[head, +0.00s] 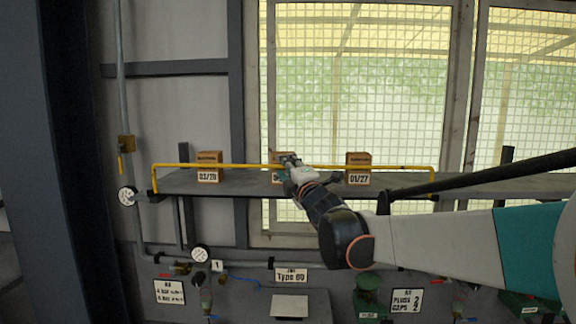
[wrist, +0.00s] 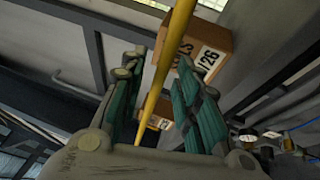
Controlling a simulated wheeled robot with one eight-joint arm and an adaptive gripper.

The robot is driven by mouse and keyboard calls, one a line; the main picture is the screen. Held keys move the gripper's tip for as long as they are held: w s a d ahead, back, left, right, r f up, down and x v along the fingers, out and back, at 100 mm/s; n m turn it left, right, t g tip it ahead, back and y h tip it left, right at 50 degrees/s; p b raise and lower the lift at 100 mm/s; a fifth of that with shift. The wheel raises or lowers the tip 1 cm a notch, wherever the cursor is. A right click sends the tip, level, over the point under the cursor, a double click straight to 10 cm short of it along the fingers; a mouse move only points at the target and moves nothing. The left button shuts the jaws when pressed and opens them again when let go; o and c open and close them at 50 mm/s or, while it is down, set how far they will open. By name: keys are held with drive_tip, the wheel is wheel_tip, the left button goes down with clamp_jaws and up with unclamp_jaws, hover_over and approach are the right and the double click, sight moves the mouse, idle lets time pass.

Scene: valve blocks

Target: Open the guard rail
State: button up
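The guard rail is a long yellow bar (head: 220,165) running along the front of a shelf, with bent-down ends at left and right. My gripper (head: 289,163) is at about the middle of the rail. In the wrist view the rail (wrist: 174,38) runs lengthwise between the two green-padded fingers of my gripper (wrist: 159,70). The fingers are spread, with visible gaps on both sides of the rail. Whether the rail lies fully within their grasp in depth is hard to tell. My gripper hides part of the rail in the head view.
The shelf (head: 240,184) holds a left box (head: 209,158), a right box (head: 358,159) and a middle box (head: 280,157), partly hidden by my gripper. The middle box (wrist: 205,42) is close beyond the fingers. Gauges (head: 127,196), pipes and a window surround the shelf.

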drive_tip(key=shift+w+a, duration=0.15)
drive_tip(key=shift+w, duration=0.2)
drive_tip(key=shift+c, duration=0.2)
clamp_jaws()
drive_tip(key=shift+s+f+b, duration=0.1)
drive_tip(key=shift+s+b, duration=0.1)
drive_tip(key=shift+b, duration=0.15)
